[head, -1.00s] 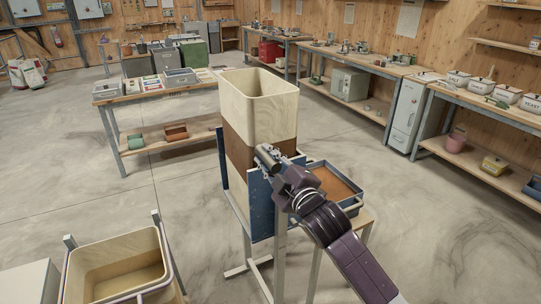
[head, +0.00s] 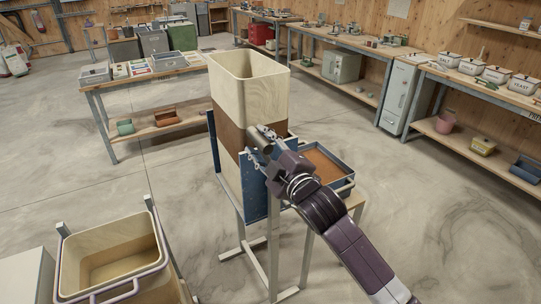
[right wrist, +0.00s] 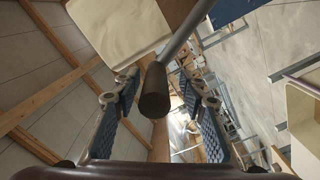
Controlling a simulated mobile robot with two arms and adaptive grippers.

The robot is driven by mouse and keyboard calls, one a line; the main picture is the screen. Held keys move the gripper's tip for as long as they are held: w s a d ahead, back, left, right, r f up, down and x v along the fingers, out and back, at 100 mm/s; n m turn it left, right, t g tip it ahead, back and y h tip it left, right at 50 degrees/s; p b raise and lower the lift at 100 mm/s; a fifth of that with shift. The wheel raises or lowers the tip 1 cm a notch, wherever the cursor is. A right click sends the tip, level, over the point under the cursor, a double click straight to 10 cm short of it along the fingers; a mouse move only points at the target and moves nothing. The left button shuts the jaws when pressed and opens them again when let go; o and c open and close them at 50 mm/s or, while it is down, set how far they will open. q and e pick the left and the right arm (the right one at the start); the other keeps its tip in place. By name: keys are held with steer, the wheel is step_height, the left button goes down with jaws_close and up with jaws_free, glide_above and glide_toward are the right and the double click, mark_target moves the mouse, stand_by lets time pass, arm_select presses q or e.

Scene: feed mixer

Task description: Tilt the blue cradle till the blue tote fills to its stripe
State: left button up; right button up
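The blue cradle (head: 229,178) stands on pale legs and holds a tall cream bin (head: 242,98) with a brown band. The bin looks upright. A dark round handle (head: 259,143) sticks out at the cradle's front; its end also shows in the right wrist view (right wrist: 154,97). My right gripper (head: 266,147) is at the handle. In the right wrist view its fingers (right wrist: 160,112) are apart on either side of the handle, with gaps. The blue tote (head: 345,168) sits right of the cradle with brown material inside; I cannot make out its stripe. My left gripper is not in view.
Another cream bin (head: 70,262) stands at the lower left. A table with boxes (head: 150,80) is behind on the left. Benches with pots and boxes (head: 480,85) line the right wall. The floor between is open.

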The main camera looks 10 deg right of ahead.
steer(key=v, duration=1)
steer(key=shift+s, duration=0.35)
